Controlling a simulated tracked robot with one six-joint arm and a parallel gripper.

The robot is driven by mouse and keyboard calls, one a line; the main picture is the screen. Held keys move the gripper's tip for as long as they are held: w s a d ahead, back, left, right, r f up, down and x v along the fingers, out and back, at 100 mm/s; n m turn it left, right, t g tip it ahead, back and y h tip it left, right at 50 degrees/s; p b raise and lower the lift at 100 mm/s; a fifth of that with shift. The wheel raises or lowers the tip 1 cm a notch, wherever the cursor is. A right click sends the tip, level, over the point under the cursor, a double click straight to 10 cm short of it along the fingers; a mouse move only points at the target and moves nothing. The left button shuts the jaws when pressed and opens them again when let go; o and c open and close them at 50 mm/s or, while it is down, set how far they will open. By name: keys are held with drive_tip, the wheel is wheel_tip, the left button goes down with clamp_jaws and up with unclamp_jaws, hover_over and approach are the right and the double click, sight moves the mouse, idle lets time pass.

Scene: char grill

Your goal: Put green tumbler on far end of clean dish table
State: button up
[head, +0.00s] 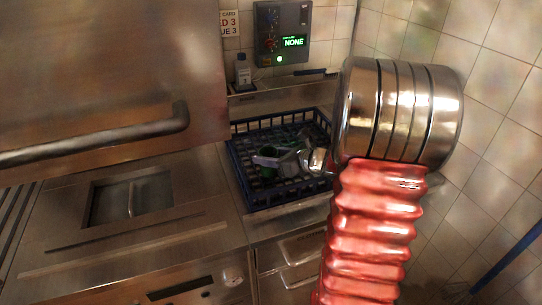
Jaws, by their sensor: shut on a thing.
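The green tumbler (267,161) is in the head view, small and partly hidden, inside the outline of a dark blue rack. My gripper (283,164) reaches in from the right and is shut on the tumbler. My large metal wrist and red ribbed arm cover the area to the right. I cannot tell whether the tumbler touches the rack's floor or hangs above it. I cannot tell which steel surface is the clean dish table.
The blue rack (238,165) has a low lattice wall around the tumbler. A steel hood (100,70) with a bar handle fills the upper left. A grey bottle (243,72) stands behind the rack, below a wall control box (283,30). Tiled walls close off the back and right.

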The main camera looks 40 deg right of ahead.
drive_tip(key=shift+f, duration=0.3)
drive_tip(key=o, duration=1.1)
drive_tip(key=shift+c, duration=0.2)
drive_tip(key=v, duration=1.3)
drive_tip(key=shift+s+d, duration=0.35)
